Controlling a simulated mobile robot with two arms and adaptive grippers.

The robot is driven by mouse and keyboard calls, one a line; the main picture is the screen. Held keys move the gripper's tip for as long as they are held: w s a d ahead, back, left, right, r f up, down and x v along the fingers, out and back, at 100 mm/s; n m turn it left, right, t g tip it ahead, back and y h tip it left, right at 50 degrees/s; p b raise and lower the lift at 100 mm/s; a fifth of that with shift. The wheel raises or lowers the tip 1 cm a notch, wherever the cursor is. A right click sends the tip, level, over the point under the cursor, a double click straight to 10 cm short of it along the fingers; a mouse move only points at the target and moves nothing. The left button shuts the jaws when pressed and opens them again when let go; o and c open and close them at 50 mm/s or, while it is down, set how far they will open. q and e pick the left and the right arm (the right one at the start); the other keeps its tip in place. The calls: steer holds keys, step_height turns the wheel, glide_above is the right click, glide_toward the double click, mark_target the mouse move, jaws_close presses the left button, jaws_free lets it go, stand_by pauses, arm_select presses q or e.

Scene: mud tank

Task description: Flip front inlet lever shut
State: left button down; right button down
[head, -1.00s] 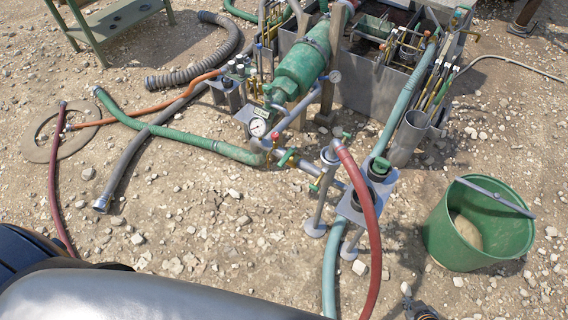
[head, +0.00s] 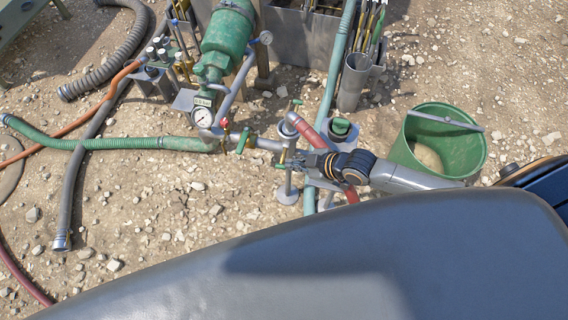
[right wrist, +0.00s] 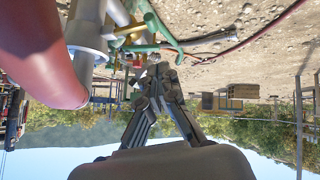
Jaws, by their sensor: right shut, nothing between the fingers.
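Small green valve levers sit along the grey inlet pipe (head: 268,144). One green lever (head: 243,140) stands tilted left of my right gripper, and another green lever (head: 281,164) is close by its fingertips. I cannot tell for certain which is the front inlet lever. My right gripper (head: 300,160) reaches in from the right, shut and empty, beside the pipe end and partly hiding it. In the right wrist view its closed fingers (right wrist: 155,76) are just below a green lever (right wrist: 163,32); contact cannot be told. My left gripper is out of view.
A red hose (head: 305,130) passes under my right arm and fills the upper left of the right wrist view (right wrist: 40,45). A pressure gauge (head: 202,117) and green pump (head: 228,35) stand behind left. A green bucket (head: 472,150) stands right.

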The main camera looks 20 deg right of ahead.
mark_target(278, 165)
steer(key=shift+w+a+f+b, duration=0.2)
steer(key=shift+w+f, duration=0.35)
steer(key=shift+f, duration=0.55)
steer(key=shift+w+a+f+b, duration=0.1)
steer(key=shift+w+a+f, duration=0.15)
steer(key=shift+w+f, duration=0.6)
steer(key=shift+w+a+f+b, duration=0.15)
steer(key=shift+w+a+f, duration=0.1)
steer(key=shift+f, duration=1.15)
steer(key=shift+f, duration=0.1)
step_height(278, 165, down, 3)
steer(key=b, duration=0.2)
steer(key=shift+s+a+b, duration=0.1)
steer(key=shift+s+b, duration=0.05)
steer(key=shift+b, duration=0.25)
